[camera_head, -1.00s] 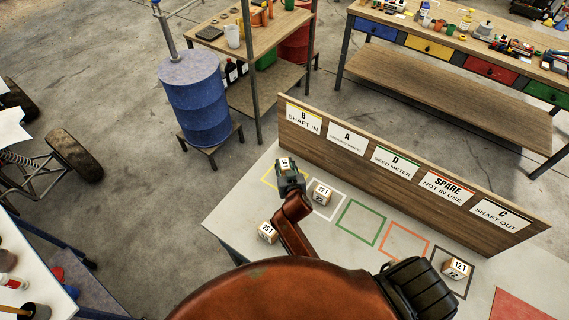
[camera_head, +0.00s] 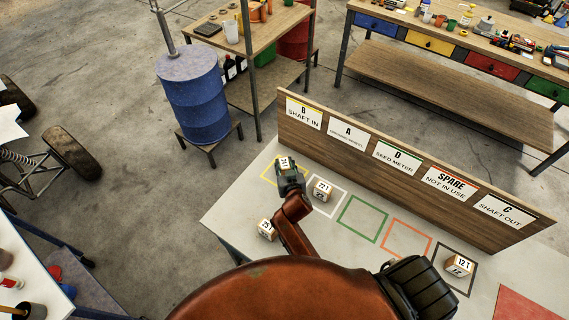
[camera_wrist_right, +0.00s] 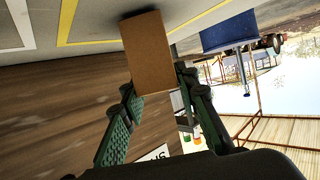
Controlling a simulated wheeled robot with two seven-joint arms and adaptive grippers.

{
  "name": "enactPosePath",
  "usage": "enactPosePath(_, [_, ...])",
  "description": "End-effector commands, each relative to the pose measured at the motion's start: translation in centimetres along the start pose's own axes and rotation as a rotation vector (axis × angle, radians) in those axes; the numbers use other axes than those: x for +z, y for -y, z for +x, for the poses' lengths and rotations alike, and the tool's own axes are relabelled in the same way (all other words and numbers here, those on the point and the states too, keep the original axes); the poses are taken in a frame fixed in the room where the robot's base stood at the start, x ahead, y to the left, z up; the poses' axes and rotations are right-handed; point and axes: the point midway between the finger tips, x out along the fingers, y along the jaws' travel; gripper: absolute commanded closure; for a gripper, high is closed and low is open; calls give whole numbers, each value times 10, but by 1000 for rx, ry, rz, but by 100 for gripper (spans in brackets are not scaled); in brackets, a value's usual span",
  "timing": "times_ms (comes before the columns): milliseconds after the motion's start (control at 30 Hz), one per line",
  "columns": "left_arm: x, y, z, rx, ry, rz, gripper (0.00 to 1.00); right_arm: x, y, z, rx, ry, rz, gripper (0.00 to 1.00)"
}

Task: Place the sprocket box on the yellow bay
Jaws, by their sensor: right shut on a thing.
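My right gripper (camera_head: 289,175) is shut on a small cardboard box (camera_head: 285,162) with a white label, too small to read surely. It holds the box at the yellow bay (camera_head: 267,173), the outline at the left end of the row. In the right wrist view the brown box (camera_wrist_right: 148,52) sits between the two green fingers, with the yellow line (camera_wrist_right: 92,43) beside it. I cannot tell whether the box touches the table. My left gripper is not in view.
A box marked 22 T (camera_head: 322,190) stands in the white bay, close right of my gripper. Another box (camera_head: 267,229) lies nearer the front edge; a 12 T box (camera_head: 459,265) is in the dark bay. Green (camera_head: 362,219) and orange bays are empty. A wooden sign board (camera_head: 405,168) stands behind.

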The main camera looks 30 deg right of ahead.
Motion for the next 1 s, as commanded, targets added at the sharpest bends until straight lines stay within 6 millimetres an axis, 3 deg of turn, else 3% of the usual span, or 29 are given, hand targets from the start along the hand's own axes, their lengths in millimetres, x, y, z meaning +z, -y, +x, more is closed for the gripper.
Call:
enactPosePath(300, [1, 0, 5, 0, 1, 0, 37, 6, 0, 3, 0, -1, 0, 100])
enactPosePath(333, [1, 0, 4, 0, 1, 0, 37, 5, 0, 2, 0, -1, 0, 70])
enactPosePath(600, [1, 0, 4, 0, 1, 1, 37, 5, 0, 2, 0, -1, 0, 51])
enactPosePath(867, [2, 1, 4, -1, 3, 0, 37, 5, 0, 2, 0, 0, 0, 51])
enactPosePath(1000, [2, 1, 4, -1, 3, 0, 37, -6, 0, -2, -1, -4, 3, 51])
